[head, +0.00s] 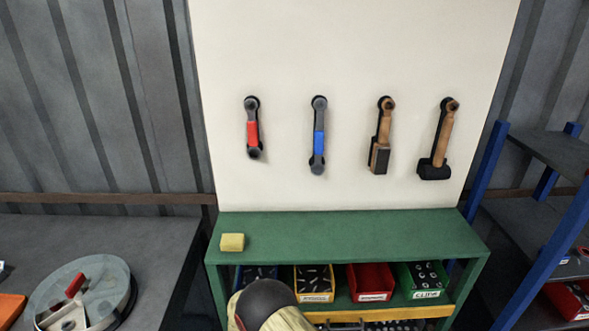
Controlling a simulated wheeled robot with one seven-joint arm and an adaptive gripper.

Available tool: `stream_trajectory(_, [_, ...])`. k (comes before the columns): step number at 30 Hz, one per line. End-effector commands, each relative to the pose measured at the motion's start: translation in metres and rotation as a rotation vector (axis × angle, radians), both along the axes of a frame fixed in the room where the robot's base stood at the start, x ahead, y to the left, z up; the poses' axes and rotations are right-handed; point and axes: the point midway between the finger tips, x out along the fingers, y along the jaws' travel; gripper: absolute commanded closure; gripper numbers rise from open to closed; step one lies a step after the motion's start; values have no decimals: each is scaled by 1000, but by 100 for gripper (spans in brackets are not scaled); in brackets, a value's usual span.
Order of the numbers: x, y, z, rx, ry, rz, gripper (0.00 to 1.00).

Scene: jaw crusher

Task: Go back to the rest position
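My gripper does not show in the head view. A rounded dark and pale yellow part at the bottom middle looks like a piece of my arm, and it hides part of the green bench's (350,226) lower shelf. On the white board (350,50) hang a wrench with a red band (252,133), a wrench with a blue band (319,145), a wooden-handled tool with a dark block head (380,150) and a wooden-handled hammer (440,150). A yellow block (232,242) lies on the green bench top at its left.
Below the bench top stand a yellow bin (314,296), a red bin (371,295) and a green bin (424,294). A grey table (110,235) at left holds a round metal disc (105,275) with a red handle. Blue-framed shelves (548,235) stand at right. Most of the bench top is clear.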

Motion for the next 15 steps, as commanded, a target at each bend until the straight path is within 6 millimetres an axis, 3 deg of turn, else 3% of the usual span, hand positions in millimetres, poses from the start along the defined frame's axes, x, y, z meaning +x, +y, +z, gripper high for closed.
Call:
stream_trajectory(3, [-34, -9, -16, 30, 77, -46, 73])
stream_trajectory(5, [-54, -10, -16, 66, 115, -85, 73])
stream_trajectory(9, [-82, -7, 6, 169, 144, -175, 73])
stream_trajectory(15, [-107, -5, 51, 321, 131, -300, 73])
